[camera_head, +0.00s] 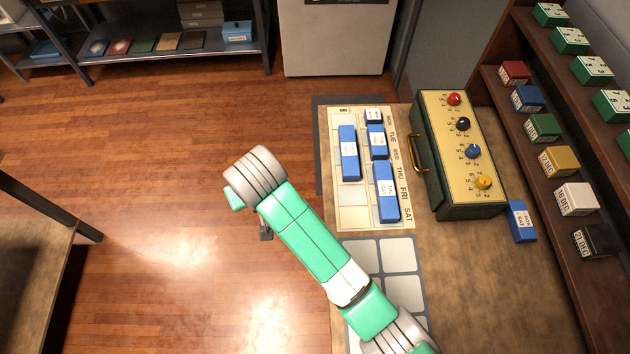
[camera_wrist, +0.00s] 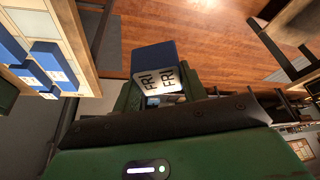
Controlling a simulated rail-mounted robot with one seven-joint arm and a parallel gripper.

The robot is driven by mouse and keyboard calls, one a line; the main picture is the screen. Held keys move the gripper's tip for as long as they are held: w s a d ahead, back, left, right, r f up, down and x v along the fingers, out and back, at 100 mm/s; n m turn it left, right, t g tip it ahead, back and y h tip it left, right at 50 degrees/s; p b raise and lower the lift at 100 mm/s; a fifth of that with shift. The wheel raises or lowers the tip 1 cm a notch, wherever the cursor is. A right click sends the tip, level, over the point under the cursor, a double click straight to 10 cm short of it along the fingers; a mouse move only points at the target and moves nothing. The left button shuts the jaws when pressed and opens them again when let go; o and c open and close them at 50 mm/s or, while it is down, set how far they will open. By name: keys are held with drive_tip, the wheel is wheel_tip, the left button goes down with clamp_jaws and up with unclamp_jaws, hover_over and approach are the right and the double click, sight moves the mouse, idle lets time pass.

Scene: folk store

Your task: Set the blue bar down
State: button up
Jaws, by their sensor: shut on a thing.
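My gripper (camera_wrist: 158,88) is shut on a blue bar (camera_wrist: 152,56) with a white end label reading FRI FRI. In the wrist view the bar sticks out beyond the green fingers, with wooden floor behind it. In the head view my arm covers the bar, and only a small dark part of my gripper (camera_head: 265,230) shows over the floor, left of the counter. The cream weekday board (camera_head: 348,213) lies on the counter with several blue bars on it, among them a long left one (camera_head: 348,153) and a lower right one (camera_head: 387,192).
A green box with coloured knobs (camera_head: 461,152) and a brass handle stands right of the board. Another blue bar (camera_head: 521,221) lies beside it. A grid of pale tiles (camera_head: 398,254) lies below the board. Shelves of small boxes (camera_head: 575,199) line the right.

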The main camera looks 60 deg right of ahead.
drive_tip(key=s+d+f+m+p, duration=0.1)
drive_tip(key=s+d+f+p, duration=0.1)
drive_tip(key=s, duration=0.6)
drive_tip(key=s+d+f+m+h+p, duration=0.1)
drive_tip(key=s+d+f+m+p, duration=0.1)
drive_tip(key=s, duration=0.6)
drive_tip(key=s+d+f+m+g+p, duration=0.1)
drive_tip(key=s+d+f, duration=0.3)
drive_tip(key=s, duration=0.4)
drive_tip(key=shift+s+d+f+m+h+p, duration=0.1)
drive_tip(key=shift+s+f+m+h+p, duration=0.15)
drive_tip(key=shift+f+m+p, duration=0.3)
drive_tip(key=b, duration=0.2)
hover_over(352, 189)
drive_tip(key=s+a, duration=0.1)
drive_tip(key=a, duration=0.1)
drive_tip(key=shift+s+d+f, duration=0.1)
drive_tip(key=shift+s+f, duration=0.05)
drive_tip(key=shift+f, duration=0.5)
drive_tip(key=shift+s+a+x, duration=0.1)
drive_tip(key=shift+a+x, duration=0.05)
drive_tip(key=shift+x, duration=0.7)
drive_tip(key=shift+s+a+x, duration=0.1)
drive_tip(key=shift+s+x, duration=0.05)
drive_tip(key=shift+x, duration=0.75)
drive_tip(key=shift+f, duration=0.25)
